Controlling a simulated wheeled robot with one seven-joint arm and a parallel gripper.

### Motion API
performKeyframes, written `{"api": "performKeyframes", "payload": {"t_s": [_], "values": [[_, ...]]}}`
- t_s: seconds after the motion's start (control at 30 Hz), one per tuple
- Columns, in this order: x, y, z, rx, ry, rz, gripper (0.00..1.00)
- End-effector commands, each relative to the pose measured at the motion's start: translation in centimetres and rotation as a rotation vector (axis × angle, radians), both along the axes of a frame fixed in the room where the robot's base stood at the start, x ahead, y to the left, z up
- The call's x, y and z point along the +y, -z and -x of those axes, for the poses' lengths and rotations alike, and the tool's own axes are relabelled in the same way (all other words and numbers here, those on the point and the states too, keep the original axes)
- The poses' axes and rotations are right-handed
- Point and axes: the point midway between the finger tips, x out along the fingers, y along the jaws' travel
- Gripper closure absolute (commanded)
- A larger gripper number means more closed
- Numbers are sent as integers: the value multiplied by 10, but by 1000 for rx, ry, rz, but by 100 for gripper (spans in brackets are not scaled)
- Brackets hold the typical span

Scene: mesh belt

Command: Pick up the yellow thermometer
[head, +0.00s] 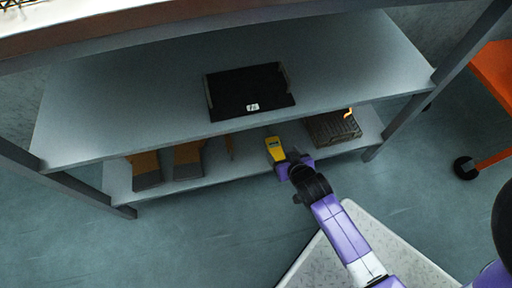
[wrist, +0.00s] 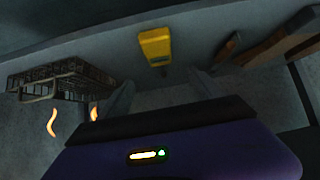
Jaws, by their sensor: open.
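The yellow thermometer (head: 275,148) lies on the lower shelf (head: 214,176), between a small brown item and a dark basket in the head view. In the wrist view the thermometer (wrist: 155,45) is straight ahead, past the fingers and near the middle. My gripper (wrist: 160,88) is open with nothing between its fingers. In the head view my purple gripper (head: 284,165) reaches in at the shelf's front edge, close to the thermometer's near end. The fingertips are hard to make out there.
A dark wire basket (head: 332,127) with an orange curl stands right of the thermometer. Brown-and-grey holders (head: 188,165) stand to the left. The upper shelf (head: 150,110), bearing a black tray (head: 225,112), overhangs the lower one. An orange frame (head: 494,75) is at far right.

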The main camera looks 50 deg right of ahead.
Motion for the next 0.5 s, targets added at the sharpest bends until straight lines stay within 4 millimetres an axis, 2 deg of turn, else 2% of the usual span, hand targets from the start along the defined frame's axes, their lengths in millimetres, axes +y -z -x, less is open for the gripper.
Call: {"api": "performKeyframes", "payload": {"t_s": [0.07,0.2,0.5], "values": [[2,11,9,37,14,-20,25],[2,17,14,60,32,-38,25],[-7,38,0,58,37,-45,25]]}}
